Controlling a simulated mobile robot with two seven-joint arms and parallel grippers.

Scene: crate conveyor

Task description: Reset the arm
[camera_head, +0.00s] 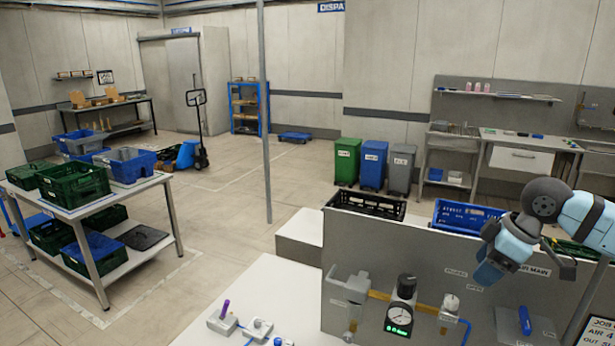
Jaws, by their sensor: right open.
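My right arm comes in from the right edge, with light-blue links and a dark grey joint. My right gripper (490,270) hangs at its end, in front of the upper right part of a grey panel (450,265). The gripper is open, and I see nothing held in it. The fingers are small and partly hidden by the wrist. My left gripper is not in view.
The panel carries a round gauge (400,317), knobs and a blue handle (525,320). A black crate (366,206) and a blue crate (465,216) stand behind it.

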